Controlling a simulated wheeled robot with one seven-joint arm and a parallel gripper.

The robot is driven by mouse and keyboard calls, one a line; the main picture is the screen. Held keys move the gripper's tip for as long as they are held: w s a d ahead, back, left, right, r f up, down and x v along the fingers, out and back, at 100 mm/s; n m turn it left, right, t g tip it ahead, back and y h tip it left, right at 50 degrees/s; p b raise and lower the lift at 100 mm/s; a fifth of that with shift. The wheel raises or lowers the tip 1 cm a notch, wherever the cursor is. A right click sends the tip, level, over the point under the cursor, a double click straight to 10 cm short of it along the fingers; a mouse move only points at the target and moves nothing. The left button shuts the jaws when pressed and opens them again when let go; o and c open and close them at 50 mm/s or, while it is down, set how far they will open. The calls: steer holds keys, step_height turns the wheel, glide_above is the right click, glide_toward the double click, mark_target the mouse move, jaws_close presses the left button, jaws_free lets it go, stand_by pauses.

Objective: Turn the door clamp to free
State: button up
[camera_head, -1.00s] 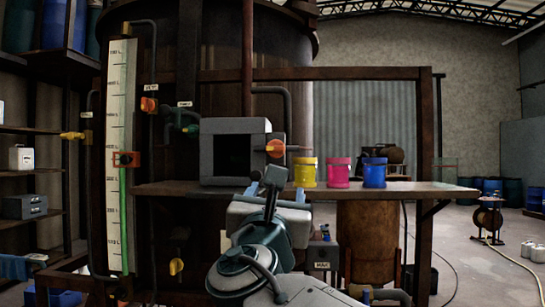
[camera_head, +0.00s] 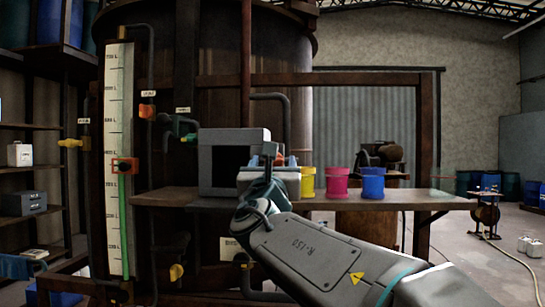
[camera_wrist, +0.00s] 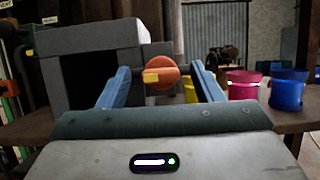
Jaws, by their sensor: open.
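The door clamp (camera_wrist: 161,76) is an orange round knob with a yellow block on its front, at the right edge of a grey box (camera_wrist: 92,40) in the wrist view. In the head view the grey box (camera_head: 237,136) stands on the bench with a dark opening, and my gripper mostly hides the clamp. My gripper (camera_wrist: 161,68) is open, with its blue fingers to the left and right of the clamp. I cannot tell whether either finger touches it. In the head view my gripper (camera_head: 270,152) is at the box's right side.
A yellow pot (camera_head: 308,183), a pink pot (camera_head: 337,183) and a blue pot (camera_head: 373,183) stand on the bench (camera_head: 430,200), close to the right of my gripper. A rusty post (camera_head: 246,60) rises behind the box. A level gauge (camera_head: 118,150) and pipes stand left.

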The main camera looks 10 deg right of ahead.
steer(key=shift+w+d+r, duration=0.1)
steer(key=shift+w+r, duration=0.05)
steer(key=shift+w, duration=0.05)
steer(key=c, duration=1)
